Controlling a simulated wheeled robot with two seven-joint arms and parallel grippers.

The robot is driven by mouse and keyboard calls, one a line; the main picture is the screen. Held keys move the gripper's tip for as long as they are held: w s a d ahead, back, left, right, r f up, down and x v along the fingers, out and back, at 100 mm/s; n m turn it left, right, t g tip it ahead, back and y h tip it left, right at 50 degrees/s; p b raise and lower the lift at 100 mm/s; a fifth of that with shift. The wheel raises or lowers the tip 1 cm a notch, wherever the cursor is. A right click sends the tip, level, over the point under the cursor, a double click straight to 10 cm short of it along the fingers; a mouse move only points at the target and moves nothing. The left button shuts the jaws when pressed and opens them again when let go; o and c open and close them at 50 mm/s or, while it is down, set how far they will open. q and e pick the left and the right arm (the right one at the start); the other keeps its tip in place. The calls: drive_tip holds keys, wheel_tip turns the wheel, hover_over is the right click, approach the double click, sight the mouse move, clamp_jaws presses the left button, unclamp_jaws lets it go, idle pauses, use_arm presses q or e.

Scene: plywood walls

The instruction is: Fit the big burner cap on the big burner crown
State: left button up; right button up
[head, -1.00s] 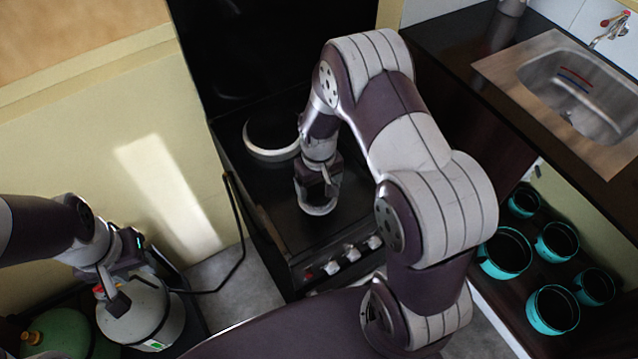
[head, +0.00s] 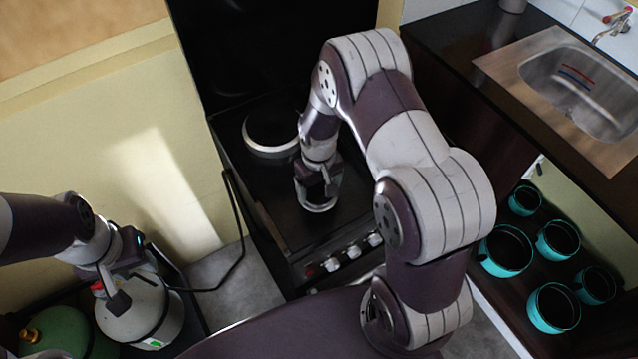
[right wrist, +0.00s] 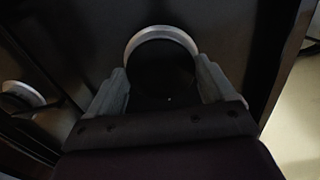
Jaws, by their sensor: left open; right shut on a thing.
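My right gripper (head: 318,196) is low over the front part of the black stove (head: 285,215), pointing down. In the right wrist view its fingers (right wrist: 165,85) are shut on a dark round disc, which I take as the big burner cap (right wrist: 162,68). A pale ring (right wrist: 161,32) curves around the disc's far edge. I cannot tell whether cap and crown touch. A silver ring with a dark middle, another burner (head: 270,150), is behind and left on the stove. My left gripper (head: 112,292) is open at the top of a white gas cylinder (head: 145,322).
The stove's front has several knobs (head: 350,253). A green cylinder (head: 58,330) stands at the lower left, and a black hose (head: 238,255) runs towards the stove. On the right are a sink (head: 580,95) and several teal pots (head: 553,308) on a lower shelf.

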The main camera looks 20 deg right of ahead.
drive_tip(key=shift+f, duration=0.1)
drive_tip(key=o, duration=0.9)
drive_tip(key=shift+o, duration=0.2)
wheel_tip(320, 180, up, 13)
drive_tip(key=b, duration=0.1)
drive_tip(key=shift+f, duration=0.15)
